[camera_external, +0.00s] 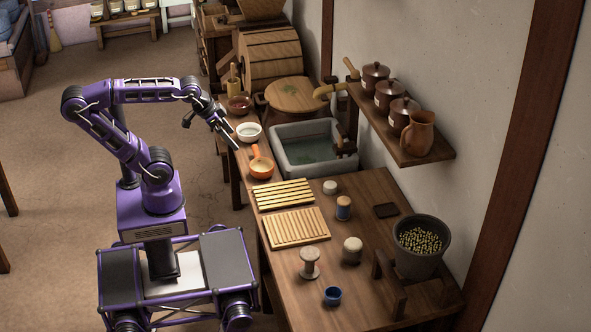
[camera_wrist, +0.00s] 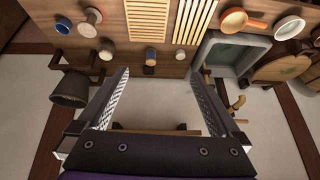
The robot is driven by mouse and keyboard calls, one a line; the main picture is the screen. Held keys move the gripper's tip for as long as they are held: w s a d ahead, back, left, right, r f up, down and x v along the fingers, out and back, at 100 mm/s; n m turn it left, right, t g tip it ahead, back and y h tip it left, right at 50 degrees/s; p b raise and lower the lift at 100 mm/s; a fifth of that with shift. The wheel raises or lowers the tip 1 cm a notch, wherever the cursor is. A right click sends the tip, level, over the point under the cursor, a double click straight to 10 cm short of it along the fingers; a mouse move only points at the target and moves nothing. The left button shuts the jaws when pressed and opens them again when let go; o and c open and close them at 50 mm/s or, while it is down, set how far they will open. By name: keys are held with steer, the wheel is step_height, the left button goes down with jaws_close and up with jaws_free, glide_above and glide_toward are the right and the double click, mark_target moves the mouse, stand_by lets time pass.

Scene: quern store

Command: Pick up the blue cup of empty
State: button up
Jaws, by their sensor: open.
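The small blue cup (camera_external: 333,296) stands upright near the front end of the wooden bench, and its inside looks dark and empty. In the wrist view the blue cup (camera_wrist: 63,26) is at the upper left. My gripper (camera_external: 229,138) is high at the left edge of the bench, near the orange pan and white bowl, well apart from the cup. In the wrist view my gripper (camera_wrist: 161,73) has its two fingers spread wide with nothing between them.
A spool (camera_external: 309,263) and a pale jar (camera_external: 352,250) stand near the cup. A dark pot of grain (camera_external: 421,245) is to its right. Slatted racks (camera_external: 297,228), an orange pan (camera_external: 261,168), a white bowl (camera_external: 249,132) and a sink (camera_external: 282,155) lie farther back. A wall shelf (camera_external: 407,149) holds jars.

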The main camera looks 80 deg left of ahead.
steer(key=shift+s+a+f, duration=0.1)
steer(key=shift+s+f, duration=0.6)
steer(key=shift+f, duration=0.05)
